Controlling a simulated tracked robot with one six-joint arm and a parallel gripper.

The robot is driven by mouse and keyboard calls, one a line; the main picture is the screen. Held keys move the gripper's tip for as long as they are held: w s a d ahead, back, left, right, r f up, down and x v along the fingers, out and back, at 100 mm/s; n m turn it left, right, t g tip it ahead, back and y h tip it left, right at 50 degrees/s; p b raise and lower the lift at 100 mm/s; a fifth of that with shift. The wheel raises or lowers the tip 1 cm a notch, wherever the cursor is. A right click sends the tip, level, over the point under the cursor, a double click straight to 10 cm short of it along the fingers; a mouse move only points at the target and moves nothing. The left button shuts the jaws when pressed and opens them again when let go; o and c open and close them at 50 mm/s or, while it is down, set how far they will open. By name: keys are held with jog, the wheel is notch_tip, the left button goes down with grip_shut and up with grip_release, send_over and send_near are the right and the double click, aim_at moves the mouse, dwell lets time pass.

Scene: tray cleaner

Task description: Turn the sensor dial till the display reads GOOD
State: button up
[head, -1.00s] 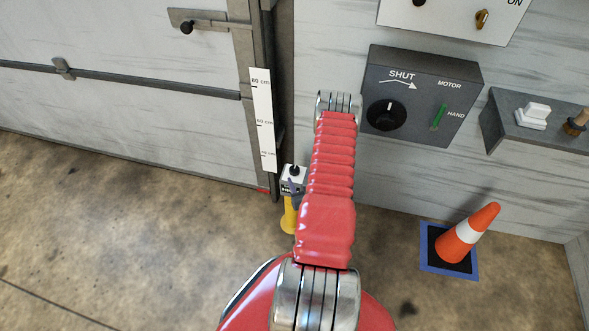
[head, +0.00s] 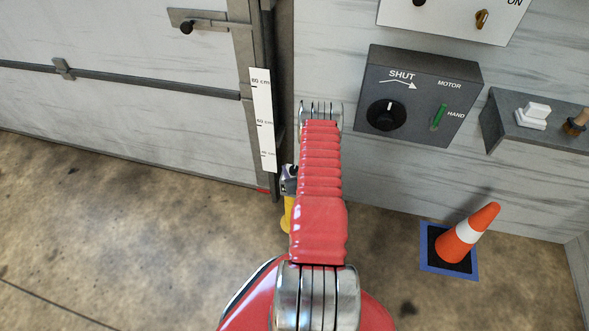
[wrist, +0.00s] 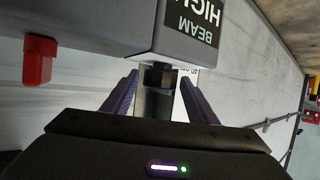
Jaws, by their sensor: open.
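The sensor box (wrist: 120,28) is grey and fills the top of the wrist view, appearing upside down. Its black display (wrist: 193,18) reads BEAM HIGH in white letters. A dark dial (wrist: 158,78) sticks out from the box face toward my gripper (wrist: 159,84). The two purple fingers are open, one on each side of the dial, with gaps visible. In the head view my red arm hides most of the sensor, and only a small part of the box (head: 289,174) and its yellow post (head: 287,214) show.
The large door (head: 120,110) and a height scale (head: 262,120) stand to the left. A grey SHUT control box (head: 425,75) is on the wall at right. An orange cone (head: 467,234) stands on a blue-edged square. A red block (wrist: 39,62) shows in the wrist view.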

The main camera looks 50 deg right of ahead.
jog(key=shift+w, duration=0.1)
jog(key=c, duration=1.1)
jog(key=shift+o, duration=0.2)
jog(key=shift+n+t+y, duration=0.3)
jog(key=shift+n+y, duration=0.1)
jog(key=shift+n+t+y, duration=0.6)
jog(key=shift+n+y, duration=0.7)
jog(key=shift+n+t+y, duration=0.3)
jog(key=shift+n+y, duration=0.8)
jog(key=shift+y, duration=0.3)
jog(key=shift+a, duration=0.1)
jog(key=o, duration=1.1)
jog(key=shift+c, duration=0.2)
